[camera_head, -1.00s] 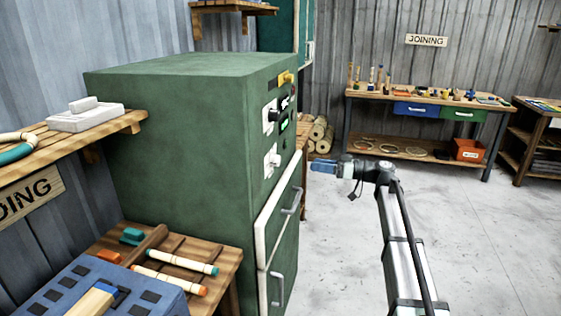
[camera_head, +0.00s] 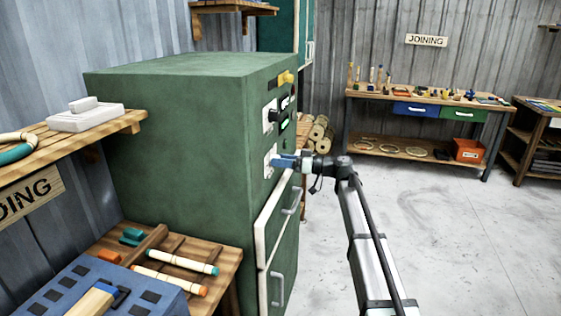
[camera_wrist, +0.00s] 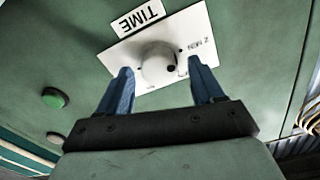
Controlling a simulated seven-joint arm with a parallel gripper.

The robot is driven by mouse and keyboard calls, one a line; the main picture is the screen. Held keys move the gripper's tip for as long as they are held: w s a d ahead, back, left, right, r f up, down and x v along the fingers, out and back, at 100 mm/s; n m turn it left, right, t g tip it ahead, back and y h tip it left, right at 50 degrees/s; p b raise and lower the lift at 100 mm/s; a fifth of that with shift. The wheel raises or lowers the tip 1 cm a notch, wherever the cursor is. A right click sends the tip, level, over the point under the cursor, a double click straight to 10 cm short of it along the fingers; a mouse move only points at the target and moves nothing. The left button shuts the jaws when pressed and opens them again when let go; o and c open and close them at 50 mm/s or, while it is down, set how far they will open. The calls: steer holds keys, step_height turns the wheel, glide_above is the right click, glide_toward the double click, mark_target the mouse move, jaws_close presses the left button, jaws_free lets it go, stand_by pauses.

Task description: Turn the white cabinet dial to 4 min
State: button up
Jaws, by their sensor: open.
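The white dial (camera_wrist: 158,60) sits on a white plate (camera_wrist: 133,48) on the green cabinet front, under a TIME label (camera_wrist: 138,17) in the wrist view. My gripper (camera_wrist: 160,70) is open, with one blue finger on each side of the dial. I cannot tell whether the fingers touch it. In the head view my gripper (camera_head: 284,160) is at the lower white plate (camera_head: 268,166) of the green cabinet (camera_head: 180,150).
Above the lower plate is another white plate with a black dial (camera_head: 273,115). A green button (camera_wrist: 54,98) is left of the white dial in the wrist view. Cabinet handles (camera_head: 291,200) stick out below my gripper. The floor (camera_head: 450,230) to the right is clear.

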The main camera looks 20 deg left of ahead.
steer(key=shift+a, duration=0.45)
steer(key=c, duration=1.1)
steer(key=shift+o, duration=0.2)
steer(key=m, duration=1.1)
steer(key=shift+w+f+m, duration=0.15)
steer(key=shift+m, duration=0.15)
